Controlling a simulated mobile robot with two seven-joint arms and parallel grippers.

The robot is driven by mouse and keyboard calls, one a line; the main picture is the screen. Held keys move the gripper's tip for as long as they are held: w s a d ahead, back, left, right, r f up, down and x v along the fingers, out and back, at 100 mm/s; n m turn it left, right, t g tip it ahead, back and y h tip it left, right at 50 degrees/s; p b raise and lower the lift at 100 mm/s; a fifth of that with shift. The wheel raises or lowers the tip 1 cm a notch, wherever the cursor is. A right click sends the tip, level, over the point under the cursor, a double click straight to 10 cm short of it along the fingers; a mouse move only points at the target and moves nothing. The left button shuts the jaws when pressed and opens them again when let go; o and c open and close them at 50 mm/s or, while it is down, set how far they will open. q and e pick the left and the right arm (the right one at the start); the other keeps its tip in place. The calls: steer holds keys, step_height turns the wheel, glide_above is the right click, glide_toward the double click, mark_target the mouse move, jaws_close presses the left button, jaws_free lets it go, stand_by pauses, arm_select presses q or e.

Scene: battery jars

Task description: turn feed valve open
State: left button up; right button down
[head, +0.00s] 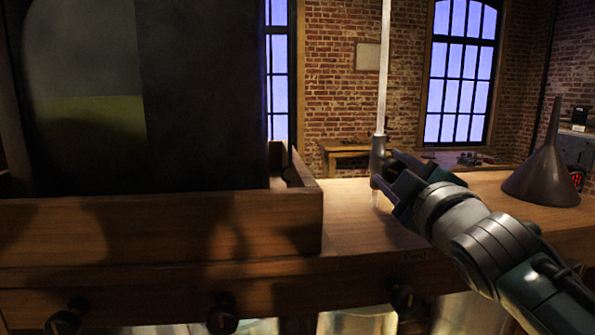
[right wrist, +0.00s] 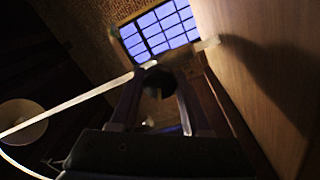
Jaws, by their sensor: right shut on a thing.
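Several dark round valve knobs sit along the front under the wooden shelf: one at the left (head: 67,318), one in the middle (head: 222,315), and one at the right (head: 403,298). I cannot tell how far any knob is turned. My right gripper (head: 386,169) is above the shelf, apart from the knobs. It is shut on a grey upright cylinder (head: 378,153) with a long pale rod rising from it. The pale rod (right wrist: 70,100) also shows in the right wrist view. My left gripper is out of view.
A big dark tank or panel (head: 205,95) stands in a wooden tray (head: 150,225) at the left. A dark upturned funnel (head: 545,175) stands at the right of the wooden shelf (head: 365,235). Pale jars (head: 357,321) show below the shelf.

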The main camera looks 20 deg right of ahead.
steer(key=n, duration=0.4)
steer(key=shift+n+b, duration=0.3)
steer(key=shift+y, duration=0.3)
steer(key=shift+c, duration=1.9)
jaws_free()
steer(key=shift+s, duration=0.1)
